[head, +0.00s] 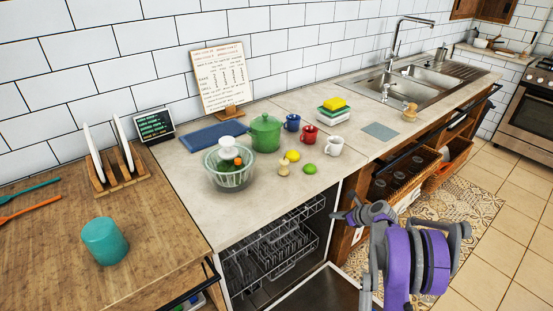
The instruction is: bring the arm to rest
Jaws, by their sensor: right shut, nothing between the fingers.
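My right arm, purple and grey, comes up from the bottom right of the head view, folded in front of the counter. My right gripper (342,216) is shut and empty. It shows beside the counter's front edge, near the open dishwasher (275,248), apart from the things on the counter. My left arm and gripper are out of view.
The counter (185,186) holds a glass bowl (231,179), green pot (265,133), mugs, fruit and a sink (415,86). A teal cup (105,241) stands on the wooden top at left. Wicker baskets (405,178) sit under the counter. Tiled floor (500,235) is free at right.

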